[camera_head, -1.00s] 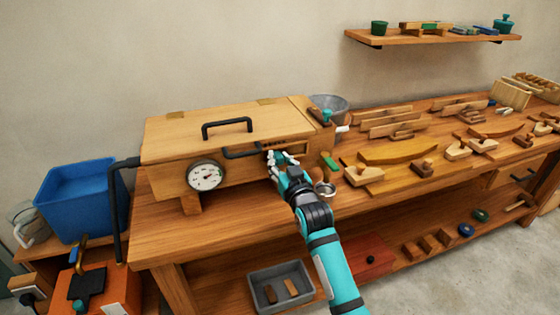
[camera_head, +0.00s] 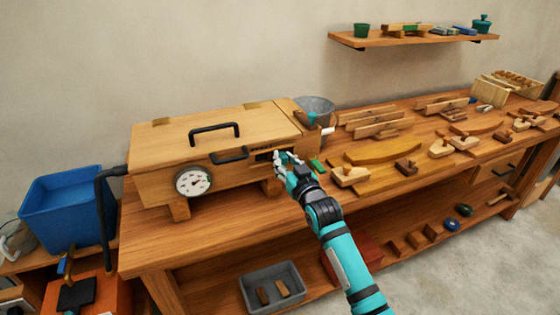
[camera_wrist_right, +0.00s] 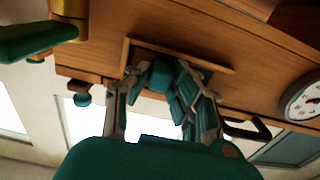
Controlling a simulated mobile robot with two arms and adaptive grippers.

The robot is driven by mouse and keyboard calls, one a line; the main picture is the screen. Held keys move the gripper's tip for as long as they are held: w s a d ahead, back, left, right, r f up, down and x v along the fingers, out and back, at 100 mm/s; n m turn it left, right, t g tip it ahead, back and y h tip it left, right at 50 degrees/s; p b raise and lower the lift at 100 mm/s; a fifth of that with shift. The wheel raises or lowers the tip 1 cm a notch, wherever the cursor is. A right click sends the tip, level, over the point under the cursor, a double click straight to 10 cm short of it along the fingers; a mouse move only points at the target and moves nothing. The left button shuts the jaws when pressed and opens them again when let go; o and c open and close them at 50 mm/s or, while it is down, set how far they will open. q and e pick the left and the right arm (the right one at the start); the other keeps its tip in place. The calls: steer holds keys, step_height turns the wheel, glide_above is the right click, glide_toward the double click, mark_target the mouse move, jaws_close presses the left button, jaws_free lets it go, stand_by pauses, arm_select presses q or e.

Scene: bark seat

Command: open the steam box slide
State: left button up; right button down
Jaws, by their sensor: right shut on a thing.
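The steam box (camera_head: 165,190) is a long wooden box at the left of the workbench, with a dial gauge (camera_head: 193,181) on its front. Its slide sits in a framed slot near the front's right end; the slot's frame shows in the wrist view (camera_wrist_right: 190,54). A dark opening (camera_head: 264,155) shows in the slot, just left of my right gripper (camera_head: 284,157). In the wrist view the right gripper's fingers (camera_wrist_right: 165,85) are closed in at the slot on the slide's grip, which they mostly hide. My left gripper is not in view.
A black lid handle (camera_head: 214,131) and a black front handle (camera_head: 229,155) stick out left of the gripper. A grey bucket (camera_head: 318,106) stands behind the box's right end. Wooden planes and curved pieces fill the bench to the right. A blue bin (camera_head: 65,205) stands at the left.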

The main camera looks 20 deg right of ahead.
steer(key=c, duration=1.2)
jaws_free()
steer(key=shift+d, duration=0.35)
steer(key=shift+o, duration=0.2)
steer(key=shift+a, duration=0.1)
steer(key=shift+s, duration=0.25)
steer(key=s, duration=1.1)
steer(key=shift+s+d, duration=0.25)
